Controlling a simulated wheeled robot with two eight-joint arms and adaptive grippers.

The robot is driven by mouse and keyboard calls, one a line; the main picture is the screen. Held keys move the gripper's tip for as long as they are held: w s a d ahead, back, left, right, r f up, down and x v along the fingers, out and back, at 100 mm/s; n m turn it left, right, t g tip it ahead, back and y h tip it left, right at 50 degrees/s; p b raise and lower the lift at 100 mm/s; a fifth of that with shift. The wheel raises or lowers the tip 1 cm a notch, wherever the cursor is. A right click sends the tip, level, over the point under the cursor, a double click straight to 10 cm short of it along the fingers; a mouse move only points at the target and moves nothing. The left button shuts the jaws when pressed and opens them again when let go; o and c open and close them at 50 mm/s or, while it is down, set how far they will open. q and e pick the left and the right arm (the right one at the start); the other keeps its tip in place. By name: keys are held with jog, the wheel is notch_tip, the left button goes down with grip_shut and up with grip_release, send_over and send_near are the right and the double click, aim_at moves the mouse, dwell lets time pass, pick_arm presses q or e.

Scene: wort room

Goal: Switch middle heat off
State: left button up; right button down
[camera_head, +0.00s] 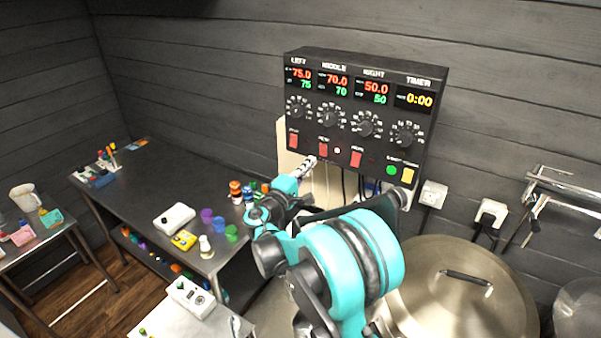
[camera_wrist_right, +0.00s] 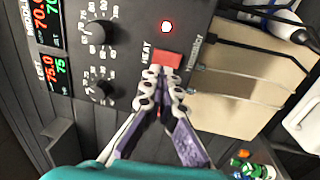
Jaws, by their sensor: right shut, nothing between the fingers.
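The control box (camera_head: 352,110) hangs on the back wall, with LEFT, MIDDLE, RIGHT and TIMER sections. The middle display (camera_head: 334,83) reads 70.0 over 70. The middle red heat switch (camera_head: 323,150) is on the lower face; it also shows in the right wrist view (camera_wrist_right: 168,60). A lit lamp (camera_wrist_right: 166,27) is beside it. My right gripper (camera_head: 308,163) is shut and empty just below the switch. Its fingertips (camera_wrist_right: 163,77) overlap the switch's edge in the wrist view; I cannot tell if they touch. My left gripper is not in view.
The left (camera_head: 293,138) and right (camera_head: 356,158) red switches flank the middle one. Green and yellow buttons sit at lower right. A lidded steel pot (camera_head: 460,290) stands below right. Cables hang under the box. A dark bench (camera_head: 140,185) with small items is left.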

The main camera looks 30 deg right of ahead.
aim_at(323, 148)
jog(key=x, duration=0.5)
jog(key=shift+w+d+p, duration=0.2)
jog(key=shift+d+p, duration=0.1)
jog(key=shift+p, duration=0.05)
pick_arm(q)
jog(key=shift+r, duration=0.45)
